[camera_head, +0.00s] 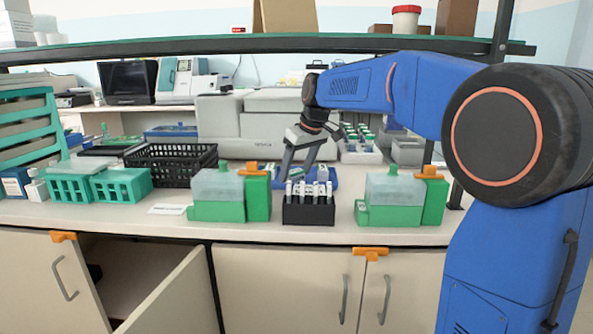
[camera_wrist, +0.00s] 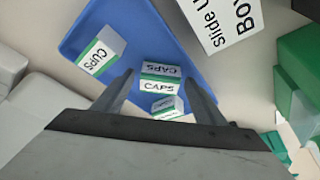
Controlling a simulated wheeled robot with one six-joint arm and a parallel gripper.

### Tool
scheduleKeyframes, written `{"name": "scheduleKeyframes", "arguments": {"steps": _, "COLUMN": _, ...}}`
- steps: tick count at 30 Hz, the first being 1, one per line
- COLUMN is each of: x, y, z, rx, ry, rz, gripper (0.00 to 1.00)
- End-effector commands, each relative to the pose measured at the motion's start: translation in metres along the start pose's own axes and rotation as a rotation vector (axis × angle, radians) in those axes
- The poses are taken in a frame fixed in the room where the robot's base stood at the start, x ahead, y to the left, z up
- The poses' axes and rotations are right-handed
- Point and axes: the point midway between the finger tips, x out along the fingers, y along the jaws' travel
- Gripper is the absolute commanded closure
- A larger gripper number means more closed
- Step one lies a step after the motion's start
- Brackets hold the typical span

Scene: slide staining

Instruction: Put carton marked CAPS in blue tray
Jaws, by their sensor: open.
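The blue tray (camera_wrist: 112,20) fills the upper middle of the wrist view. A white and green carton marked CAPS (camera_wrist: 158,86) is in the tray, between the fingertips of my gripper (camera_wrist: 158,77) in the picture. The fingers are open and do not visibly grip it. A carton marked CUPS (camera_wrist: 101,50) sits to its left in the tray. Another small white and green carton (camera_wrist: 167,106) is nearer my palm, its label hard to read. In the head view my gripper (camera_head: 302,174) points down over the blue tray (camera_head: 333,177), partly hidden behind a black rack.
A white slide box (camera_wrist: 228,22) lies beside the tray's right side. The black tube rack (camera_head: 309,212) stands in front of the tray. Green containers with clear lids stand left (camera_head: 217,194) and right (camera_head: 394,197) of it. A shelf (camera_head: 250,45) crosses above.

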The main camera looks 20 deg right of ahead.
Motion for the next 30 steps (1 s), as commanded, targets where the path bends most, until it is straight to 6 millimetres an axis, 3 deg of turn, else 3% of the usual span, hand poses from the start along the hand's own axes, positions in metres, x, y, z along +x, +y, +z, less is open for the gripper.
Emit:
{"name": "scheduleKeyframes", "arguments": {"steps": 5, "x": -0.01, "y": 0.0, "z": -0.002, "rx": 0.0, "ry": 0.003, "rz": 0.001, "gripper": 0.35}}
{"name": "scheduleKeyframes", "arguments": {"steps": 11, "x": -0.036, "y": 0.0, "z": 0.001, "rx": 0.0, "ry": 0.002, "rz": 0.001, "gripper": 0.35}}
{"name": "scheduleKeyframes", "arguments": {"steps": 30, "x": -0.073, "y": 0.0, "z": 0.097, "rx": 0.001, "ry": 0.001, "rz": 0.001, "gripper": 0.35}}
